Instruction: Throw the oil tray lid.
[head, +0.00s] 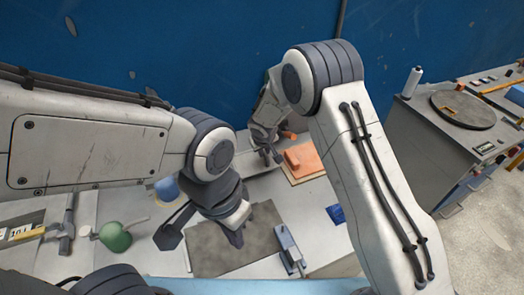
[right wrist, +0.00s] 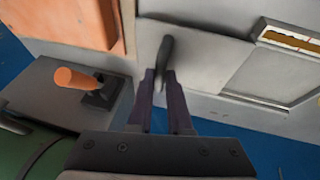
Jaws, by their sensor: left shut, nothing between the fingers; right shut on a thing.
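My right gripper (head: 270,158) is at the far side of the bench, partly hidden by its own arm. In the right wrist view my right gripper (right wrist: 163,78) is shut on a dark upright handle (right wrist: 166,50). The handle stands on a flat grey plate, which looks like the oil tray lid (right wrist: 205,72). In the head view a pale strip of this plate (head: 262,168) shows beside the gripper. I cannot tell whether the plate is raised. My left gripper (head: 236,238) is shut and empty, pointing down over a dark mat (head: 262,228).
An orange block (head: 304,158) on a board lies right of the right gripper. A blue-grey device (head: 290,246), a blue piece (head: 335,214), a green round item (head: 115,238) and a blue cup (head: 167,190) are on the bench. A grey cabinet (head: 425,130) stands at right.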

